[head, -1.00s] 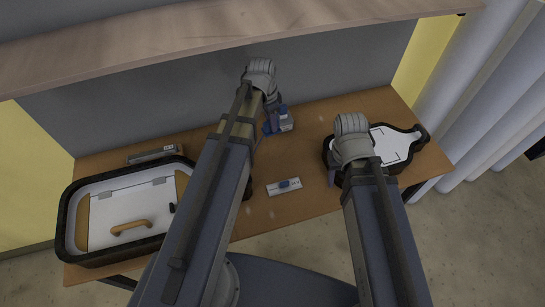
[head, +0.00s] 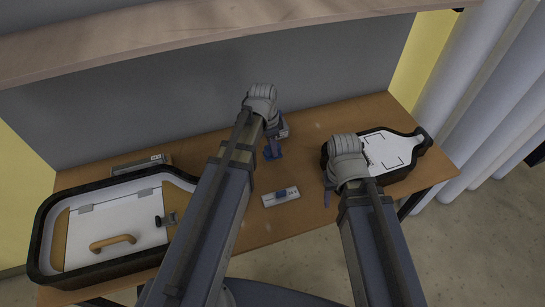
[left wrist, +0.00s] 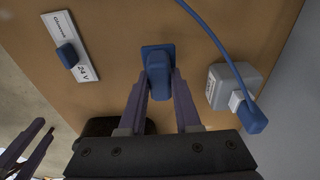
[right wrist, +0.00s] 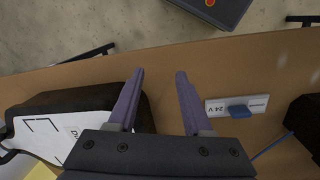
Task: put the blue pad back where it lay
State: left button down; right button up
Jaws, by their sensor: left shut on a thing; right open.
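The blue pad (head: 273,153) has a flat square base and a raised grip, seen from above in the left wrist view (left wrist: 158,60). My left gripper (head: 273,143) is shut on its raised part. The pad is over the middle of the wooden table, beyond the white 24 V plate (head: 281,197) in the head view. I cannot tell whether its base touches the table. My right gripper (right wrist: 159,78) is open and empty above the table, between the bottle-shaped light box (head: 400,153) and the 24 V plate.
The 24 V plate carries a blue block. A large black-rimmed box (head: 115,222) with a wooden handle fills the table's left. A shelf (head: 200,35) overhangs the back.

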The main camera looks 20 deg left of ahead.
pick_arm(q)
jog(key=shift+f+b, duration=1.8)
jog(key=shift+b, duration=0.05)
pick_arm(e)
jog(key=shift+f, duration=1.8)
pick_arm(q)
jog(key=shift+f, duration=0.1)
pick_arm(e)
jog(key=shift+f, duration=0.1)
pick_arm(q)
jog(key=shift+f, duration=0.15)
pick_arm(e)
jog(key=shift+f, duration=0.15)
pick_arm(q)
jog(key=c, duration=0.6)
grip_release()
jog(key=shift+r, duration=0.2)
pick_arm(e)
jog(key=shift+r, duration=0.2)
